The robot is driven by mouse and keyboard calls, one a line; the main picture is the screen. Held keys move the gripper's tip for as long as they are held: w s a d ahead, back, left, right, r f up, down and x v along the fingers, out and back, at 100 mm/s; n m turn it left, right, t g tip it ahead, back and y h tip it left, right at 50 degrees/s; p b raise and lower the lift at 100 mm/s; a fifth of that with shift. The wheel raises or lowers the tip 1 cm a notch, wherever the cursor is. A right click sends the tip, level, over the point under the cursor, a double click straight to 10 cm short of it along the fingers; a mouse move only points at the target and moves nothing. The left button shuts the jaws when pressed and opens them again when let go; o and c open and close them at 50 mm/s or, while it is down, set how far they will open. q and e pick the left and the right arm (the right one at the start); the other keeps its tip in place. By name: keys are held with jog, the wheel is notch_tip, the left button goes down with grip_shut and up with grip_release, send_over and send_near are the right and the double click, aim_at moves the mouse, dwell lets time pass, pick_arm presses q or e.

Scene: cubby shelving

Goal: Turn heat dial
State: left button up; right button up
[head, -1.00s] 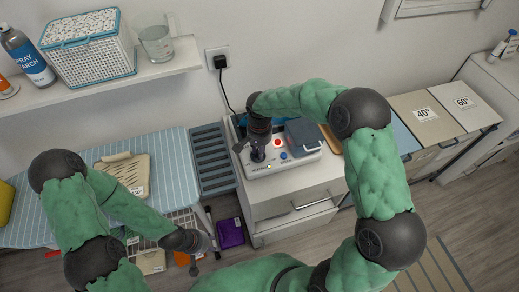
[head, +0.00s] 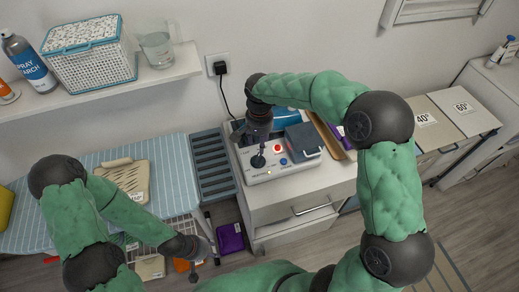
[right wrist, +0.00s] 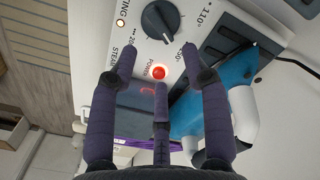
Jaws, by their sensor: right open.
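The heat dial (head: 258,161) is a round black knob on the left of a white ironing-station panel (head: 282,173). In the right wrist view the dial (right wrist: 160,20) has a white pointer line and printed temperature marks around it, including 110°. My right gripper (head: 258,140) is over the panel, close to the dial in the head view. In the right wrist view the dark fingers of my right gripper (right wrist: 158,50) are spread and empty, with the dial beyond their tips. My left gripper (head: 200,256) hangs low by the ironing board, away from the dial; its fingers are unclear.
A lit red power button (right wrist: 160,73) is near the dial. A blue iron (right wrist: 238,95) lies beside the panel. A grey pad (head: 304,139) sits at the panel's right. The station stands on a white drawer cabinet (head: 290,200). A shelf (head: 120,84) juts out at upper left.

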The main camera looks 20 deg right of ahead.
jog(key=shift+r, duration=1.8)
